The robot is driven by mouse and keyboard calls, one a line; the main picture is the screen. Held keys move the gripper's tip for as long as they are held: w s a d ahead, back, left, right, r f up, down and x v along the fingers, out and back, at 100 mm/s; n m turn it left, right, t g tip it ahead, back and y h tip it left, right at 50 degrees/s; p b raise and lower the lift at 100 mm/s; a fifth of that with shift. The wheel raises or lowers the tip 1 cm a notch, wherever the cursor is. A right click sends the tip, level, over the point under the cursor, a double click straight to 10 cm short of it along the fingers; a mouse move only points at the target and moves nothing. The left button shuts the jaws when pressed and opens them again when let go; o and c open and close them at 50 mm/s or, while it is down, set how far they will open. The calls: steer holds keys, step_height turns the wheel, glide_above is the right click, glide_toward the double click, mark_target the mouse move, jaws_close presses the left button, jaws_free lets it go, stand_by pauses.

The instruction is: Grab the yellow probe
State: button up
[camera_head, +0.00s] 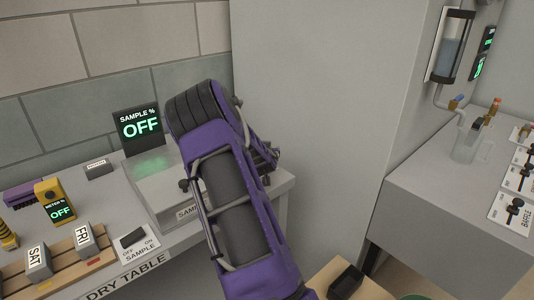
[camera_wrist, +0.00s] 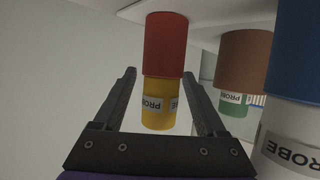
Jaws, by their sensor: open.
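The yellow probe (camera_wrist: 158,102) shows in the wrist view as an upright cylinder with a yellow lower part, a white PROBE label and a red upper part. My gripper (camera_wrist: 159,76) is open, one finger on each side of it in the picture. A gap shows on the left; the right fingertip appears close to the probe's side. I cannot tell how deep the probe sits between the fingers. In the head view my purple arm hides the probe and most of my gripper.
A brown-and-green probe (camera_wrist: 233,103) and a blue-and-white probe (camera_wrist: 291,137) stand to the right in the wrist view. The head view shows the dry table (camera_head: 120,235) with a sample display (camera_head: 139,128), a yellow meter (camera_head: 55,202) and day blocks. Another bench (camera_head: 440,205) is at right.

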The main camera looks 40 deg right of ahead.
jaws_close()
steer(key=shift+r, duration=0.1)
